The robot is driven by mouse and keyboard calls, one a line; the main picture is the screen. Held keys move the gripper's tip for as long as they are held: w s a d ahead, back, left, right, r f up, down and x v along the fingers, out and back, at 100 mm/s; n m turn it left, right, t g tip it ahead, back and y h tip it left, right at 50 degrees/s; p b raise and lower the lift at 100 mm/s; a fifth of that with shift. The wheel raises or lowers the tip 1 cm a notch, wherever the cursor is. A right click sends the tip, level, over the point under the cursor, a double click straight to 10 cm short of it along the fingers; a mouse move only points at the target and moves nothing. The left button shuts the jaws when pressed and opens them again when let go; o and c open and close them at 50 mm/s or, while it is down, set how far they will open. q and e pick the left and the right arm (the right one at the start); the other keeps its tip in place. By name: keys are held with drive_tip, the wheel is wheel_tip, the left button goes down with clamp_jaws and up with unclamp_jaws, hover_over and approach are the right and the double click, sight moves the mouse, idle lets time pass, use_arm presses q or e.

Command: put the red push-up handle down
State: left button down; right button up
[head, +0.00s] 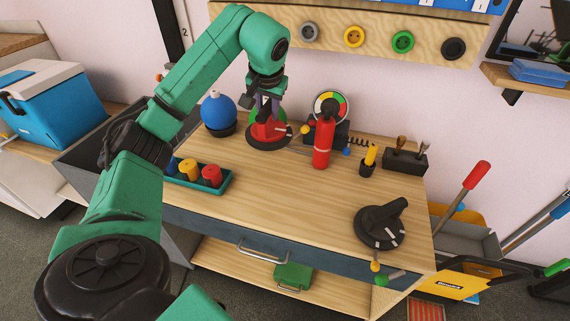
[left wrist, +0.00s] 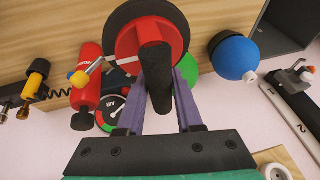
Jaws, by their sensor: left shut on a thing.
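The red push-up handle (head: 266,131) stands at the back of the wooden workbench, upright as far as I can see. It has a wide red body and a black grip bar. My left gripper (head: 267,105) comes down on it from above. In the left wrist view the purple fingers (left wrist: 158,100) are on both sides of the black grip of the handle (left wrist: 155,60), shut on it. A dark round disc (head: 256,146) shows around its foot; I cannot tell whether the handle rests on it. My right gripper is not in view.
A blue ball (head: 219,111) stands left of the handle, a red extinguisher (head: 322,143) and round gauge to its right. A green tray (head: 225,184) of coloured pegs is at front left. A black rotary knob (head: 379,228) is at front right. The bench middle (head: 290,200) is clear.

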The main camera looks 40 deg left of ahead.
use_arm(q)
wheel_tip(320, 180, down, 14)
drive_tip(key=b, duration=0.3)
drive_tip(key=shift+w+f, duration=0.1)
drive_tip(key=c, duration=1)
unclamp_jaws()
drive_tip(key=shift+f, duration=0.15)
drive_tip(key=o, duration=0.4)
drive_tip(key=shift+o, duration=0.2)
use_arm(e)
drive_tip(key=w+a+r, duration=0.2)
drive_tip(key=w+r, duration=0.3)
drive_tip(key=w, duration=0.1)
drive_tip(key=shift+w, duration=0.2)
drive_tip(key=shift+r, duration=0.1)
